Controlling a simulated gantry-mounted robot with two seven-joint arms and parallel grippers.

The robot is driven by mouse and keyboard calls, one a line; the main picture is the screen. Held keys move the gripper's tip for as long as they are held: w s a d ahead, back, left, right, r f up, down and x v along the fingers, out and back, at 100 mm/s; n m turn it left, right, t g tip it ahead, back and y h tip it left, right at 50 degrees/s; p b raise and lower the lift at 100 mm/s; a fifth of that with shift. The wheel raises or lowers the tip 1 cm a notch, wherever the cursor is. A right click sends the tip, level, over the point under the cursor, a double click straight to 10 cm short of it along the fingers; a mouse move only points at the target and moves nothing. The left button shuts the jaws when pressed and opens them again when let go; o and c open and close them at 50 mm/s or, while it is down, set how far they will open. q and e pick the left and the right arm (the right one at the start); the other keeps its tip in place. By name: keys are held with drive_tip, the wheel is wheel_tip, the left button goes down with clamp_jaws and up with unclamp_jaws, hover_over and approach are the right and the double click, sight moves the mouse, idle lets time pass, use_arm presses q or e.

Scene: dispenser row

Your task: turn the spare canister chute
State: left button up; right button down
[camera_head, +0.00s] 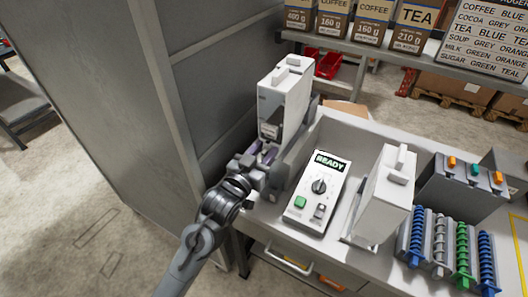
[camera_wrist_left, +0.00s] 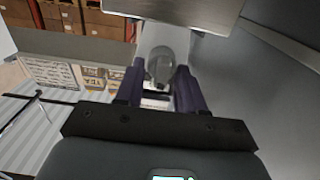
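A tall white canister (camera_head: 286,95) stands upright in a grey holder at the left end of the counter. My left gripper (camera_head: 264,152), with purple fingers, is at the lower front of this canister. In the left wrist view, a grey rounded chute (camera_wrist_left: 161,68) lies between the two fingers (camera_wrist_left: 160,88), which reach to either side of it. I cannot tell whether they press on it. A second white canister (camera_head: 382,196) stands further right. My right gripper is in neither view.
A control box (camera_head: 318,193) reading READY stands just right of my left gripper. Coloured coil dispensers (camera_head: 440,245) are at the right. A grey cabinet wall (camera_head: 215,75) is close on the left. Product packs (camera_head: 372,20) and a list sign (camera_head: 487,38) are behind.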

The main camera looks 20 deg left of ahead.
use_arm(q)
clamp_jaws()
drive_tip(key=shift+d+r+m+p, duration=0.1)
drive_tip(key=shift+r+m+p, duration=0.05)
drive_tip(key=shift+m+p, duration=0.9)
drive_tip(key=shift+d+m+p, duration=0.15)
drive_tip(key=shift+m+p, duration=1)
drive_tip(key=shift+m, duration=0.1)
drive_tip(key=shift+s+d+f+m+p, duration=0.1)
drive_tip(key=shift+f+m+p, duration=0.2)
drive_tip(key=shift+m+p, duration=2.3)
drive_tip(key=shift+w+d+f+m+p, duration=0.1)
drive_tip(key=shift+f+m+p, duration=0.25)
drive_tip(key=shift+m+p, duration=2.25)
drive_tip(key=shift+s+d+f+m+p, duration=0.1)
drive_tip(key=shift+f+m+p, duration=0.4)
drive_tip(key=shift+m, duration=3.9)
drive_tip(key=shift+r, duration=0.15)
unclamp_jaws()
